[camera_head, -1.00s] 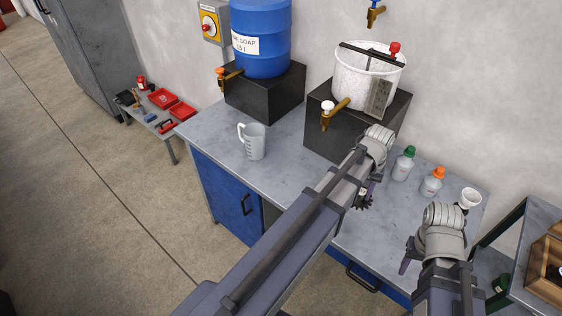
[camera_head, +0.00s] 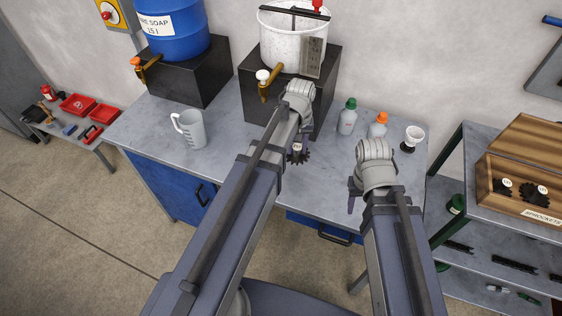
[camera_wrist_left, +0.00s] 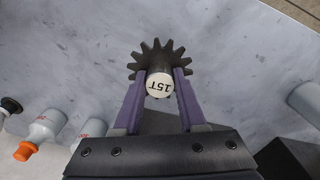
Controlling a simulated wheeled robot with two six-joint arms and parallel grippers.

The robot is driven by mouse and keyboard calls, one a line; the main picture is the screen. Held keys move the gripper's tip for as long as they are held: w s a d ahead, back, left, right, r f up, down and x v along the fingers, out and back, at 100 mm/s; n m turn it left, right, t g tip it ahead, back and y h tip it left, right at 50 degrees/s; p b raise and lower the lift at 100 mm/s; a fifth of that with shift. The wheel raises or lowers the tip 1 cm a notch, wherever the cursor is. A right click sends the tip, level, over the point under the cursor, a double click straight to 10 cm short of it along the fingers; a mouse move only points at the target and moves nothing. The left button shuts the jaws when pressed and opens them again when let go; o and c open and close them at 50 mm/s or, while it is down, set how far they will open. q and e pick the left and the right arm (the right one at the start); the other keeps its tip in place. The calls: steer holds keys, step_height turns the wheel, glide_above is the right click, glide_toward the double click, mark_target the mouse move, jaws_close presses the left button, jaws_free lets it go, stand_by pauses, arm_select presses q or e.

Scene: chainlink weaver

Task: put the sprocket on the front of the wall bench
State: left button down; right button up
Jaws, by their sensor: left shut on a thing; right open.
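A dark toothed sprocket with a white hub marked 15T (camera_wrist_left: 160,85) is between the purple fingers of my left gripper (camera_wrist_left: 160,92), which is shut on it. In the head view the sprocket (camera_head: 298,154) shows just below my left wrist, over the front part of the grey wall bench (camera_head: 250,160). I cannot tell whether it touches the bench top. My right gripper (camera_head: 355,195) is open and empty near the bench's front right edge, partly hidden by its wrist.
A clear jug (camera_head: 190,130) stands left on the bench. Black blocks carry a blue drum (camera_head: 178,35) and a white bucket (camera_head: 290,40). A wooden sprockets box (camera_head: 520,190) is on the right shelf.

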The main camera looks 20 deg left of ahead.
mark_target(297, 147)
arm_select(q)
step_height(297, 147, down, 5)
steer(key=b, duration=0.4)
arm_select(e)
step_height(297, 147, down, 5)
steer(key=shift+f, duration=0.1)
arm_select(q)
steer(key=shift+f, duration=0.1)
step_height(297, 147, down, 4)
steer(key=b, duration=0.4)
steer(key=shift+r, duration=0.2)
arm_select(e)
step_height(297, 147, down, 4)
steer(key=shift+r, duration=0.2)
arm_select(q)
steer(key=shift+f, duration=0.1)
arm_select(e)
steer(key=shift+f, duration=0.1)
arm_select(q)
steer(key=shift+c, duration=2.4)
jaws_free()
